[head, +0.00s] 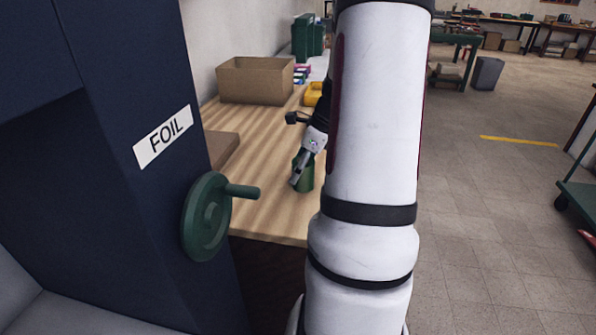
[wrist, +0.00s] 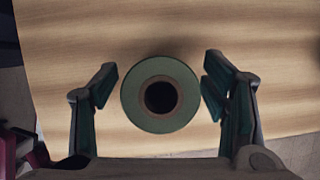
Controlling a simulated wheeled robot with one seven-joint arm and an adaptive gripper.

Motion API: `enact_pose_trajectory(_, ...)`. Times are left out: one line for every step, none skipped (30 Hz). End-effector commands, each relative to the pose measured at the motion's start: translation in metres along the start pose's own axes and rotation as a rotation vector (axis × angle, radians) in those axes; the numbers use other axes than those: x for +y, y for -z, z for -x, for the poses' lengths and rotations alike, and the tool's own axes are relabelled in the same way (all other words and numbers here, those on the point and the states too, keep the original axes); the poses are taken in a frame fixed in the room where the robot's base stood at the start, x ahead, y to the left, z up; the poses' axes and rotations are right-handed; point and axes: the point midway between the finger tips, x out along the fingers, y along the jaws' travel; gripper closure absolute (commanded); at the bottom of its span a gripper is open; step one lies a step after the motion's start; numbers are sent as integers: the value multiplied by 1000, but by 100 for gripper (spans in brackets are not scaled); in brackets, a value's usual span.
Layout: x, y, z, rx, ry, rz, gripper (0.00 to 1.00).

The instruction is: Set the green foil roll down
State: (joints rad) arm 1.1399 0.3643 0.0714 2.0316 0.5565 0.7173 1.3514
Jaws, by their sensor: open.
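The green foil roll (wrist: 130,97) stands upright on the wooden table (wrist: 60,35), seen from above in the wrist view with its dark core hole facing me. My gripper (wrist: 158,88) is open, with one finger on each side of the roll. A small gap shows on the left; on the right the finger is very close to the roll, and I cannot tell whether it touches. In the head view the green roll (head: 306,182) shows below my gripper (head: 303,172) near the table's front edge, partly hidden by the gripper.
A cardboard box (head: 255,80) stands at the back of the table, with a yellow item (head: 313,94) beside it. A flat brown box (head: 222,148) lies at the left. A dark blue cabinet marked FOIL with a green handwheel (head: 207,217) stands at the near left.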

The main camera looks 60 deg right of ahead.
Motion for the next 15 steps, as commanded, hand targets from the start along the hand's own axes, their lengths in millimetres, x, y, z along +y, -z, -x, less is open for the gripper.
enact_pose_trajectory(-1, -1, 13, -1, 5, 1, 32)
enact_pose_trajectory(-1, -1, 19, -1, 5, 1, 32)
enact_pose_trajectory(-1, -1, 28, -1, 6, 1, 32)
enact_pose_trajectory(-1, -1, 35, 0, 6, 2, 32)
enact_pose_trajectory(-1, -1, 41, 0, 5, 3, 32)
enact_pose_trajectory(-1, -1, 49, 0, 5, 3, 32)
enact_pose_trajectory(-1, -1, 55, 0, 5, 3, 32)
enact_pose_trajectory(-1, -1, 60, 0, 4, 3, 32)
enact_pose_trajectory(0, -1, 67, 0, 4, 3, 32)
enact_pose_trajectory(0, -1, 73, -1, 4, 2, 32)
enact_pose_trajectory(-1, -1, 77, -1, 5, 2, 32)
enact_pose_trajectory(0, -1, 82, -1, 3, 2, 32)
enact_pose_trajectory(0, -1, 86, -1, 3, 2, 32)
enact_pose_trajectory(0, 0, 88, 0, 2, 1, 32)
enact_pose_trajectory(0, 0, 92, 0, 2, 1, 32)
